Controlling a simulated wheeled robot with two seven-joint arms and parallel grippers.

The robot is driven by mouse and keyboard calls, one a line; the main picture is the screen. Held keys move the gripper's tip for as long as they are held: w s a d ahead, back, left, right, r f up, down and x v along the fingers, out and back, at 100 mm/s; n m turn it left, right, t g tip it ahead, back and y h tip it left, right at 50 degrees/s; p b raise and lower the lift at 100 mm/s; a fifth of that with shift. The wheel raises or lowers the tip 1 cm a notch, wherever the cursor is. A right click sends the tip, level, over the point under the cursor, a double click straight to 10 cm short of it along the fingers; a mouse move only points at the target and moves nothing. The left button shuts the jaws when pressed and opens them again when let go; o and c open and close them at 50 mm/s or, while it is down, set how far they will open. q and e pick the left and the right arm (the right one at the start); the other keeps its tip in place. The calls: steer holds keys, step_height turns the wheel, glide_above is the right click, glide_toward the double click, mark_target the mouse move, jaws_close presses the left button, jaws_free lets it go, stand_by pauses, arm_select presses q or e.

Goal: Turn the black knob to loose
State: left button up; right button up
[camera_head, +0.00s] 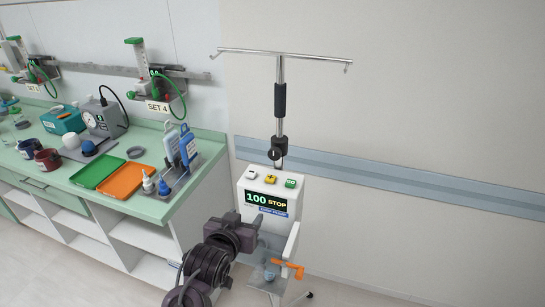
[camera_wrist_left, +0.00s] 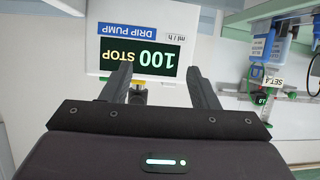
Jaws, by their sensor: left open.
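The black knob (camera_head: 274,155) is on the dark clamp of the upright metal pole, above the white drip pump (camera_head: 244,190). The pump's display (camera_head: 266,202) reads 100 STOP; it shows upside down in the left wrist view (camera_wrist_left: 138,57). My left gripper (camera_head: 247,224) is in front of the pump, below the knob and apart from it. Its fingers (camera_wrist_left: 158,69) are spread with no held object visible between them. The fingertips are mostly hidden in the head view. My right gripper is out of view.
An orange lever (camera_head: 288,268) sits low on the stand, right of my left gripper. A green counter (camera_head: 150,208) with trays and bottles stands to the left. The pole top carries a wide hook bar (camera_head: 285,54). The wall right of the pole is clear.

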mark_target(274, 156)
arm_select(q)
steer(key=w+d+r+t+p, duration=0.1)
steer(key=w+d+r, duration=0.1)
steer(key=w+r, duration=0.1)
steer(key=w+d+r+t+h, duration=0.1)
steer(key=w+d+r, duration=0.1)
steer(key=w, duration=0.3)
steer(key=w+d+r+m+t+h+p, duration=0.1)
steer(key=w+d+r+t, duration=0.1)
steer(key=w+r, duration=0.1)
steer(key=shift+w+d+r+p, duration=0.25)
steer(key=shift+w+r+p, duration=0.1)
steer(key=shift+w, duration=0.3)
steer(key=shift+w+d+f, duration=0.1)
steer(key=shift+w+d, duration=0.05)
steer(key=shift+w, duration=0.35)
steer(key=shift+c, duration=0.4)
steer(key=c, duration=0.9)
